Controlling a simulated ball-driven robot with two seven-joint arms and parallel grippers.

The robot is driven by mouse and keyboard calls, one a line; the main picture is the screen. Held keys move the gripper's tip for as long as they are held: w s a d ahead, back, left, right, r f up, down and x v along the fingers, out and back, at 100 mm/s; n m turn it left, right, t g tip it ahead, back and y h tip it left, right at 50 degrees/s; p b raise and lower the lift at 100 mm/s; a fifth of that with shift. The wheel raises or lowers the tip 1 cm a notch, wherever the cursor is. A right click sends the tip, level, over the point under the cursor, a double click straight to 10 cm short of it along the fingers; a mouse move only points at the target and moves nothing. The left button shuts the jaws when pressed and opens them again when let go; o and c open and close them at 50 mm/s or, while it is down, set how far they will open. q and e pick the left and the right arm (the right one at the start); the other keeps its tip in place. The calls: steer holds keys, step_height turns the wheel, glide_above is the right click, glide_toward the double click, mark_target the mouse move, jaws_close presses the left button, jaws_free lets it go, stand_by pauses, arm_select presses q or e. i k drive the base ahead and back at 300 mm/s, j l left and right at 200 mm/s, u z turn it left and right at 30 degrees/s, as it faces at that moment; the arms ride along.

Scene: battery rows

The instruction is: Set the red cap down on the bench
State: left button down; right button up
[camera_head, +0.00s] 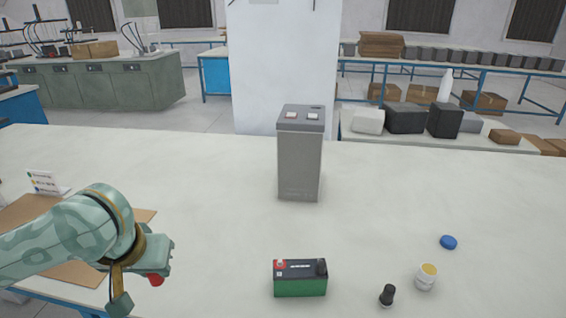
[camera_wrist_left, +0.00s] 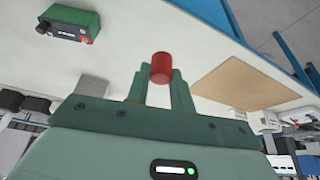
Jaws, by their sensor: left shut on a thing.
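My left gripper (camera_head: 150,270) is at the left of the bench (camera_head: 220,180), beside the brown mat. It is shut on the red cap (camera_head: 156,280), which shows just below the gripper. In the left wrist view the red cap (camera_wrist_left: 161,68) sits between the two green fingers (camera_wrist_left: 160,80). I cannot tell exactly how high the cap is above the bench. My right gripper is not in view.
A green battery (camera_head: 300,278) stands at the front middle, also in the left wrist view (camera_wrist_left: 68,22). A grey case (camera_head: 300,160) stands behind it. A black bottle (camera_head: 387,296), a yellow-topped jar (camera_head: 426,277) and a blue cap (camera_head: 448,242) are at right. A brown mat (camera_head: 75,273) lies left.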

mark_target(337, 242)
steer(key=i+l+z, duration=0.1)
steer(key=z, duration=1.25)
steer(key=i+j+z, duration=0.1)
steer(key=i, duration=0.4)
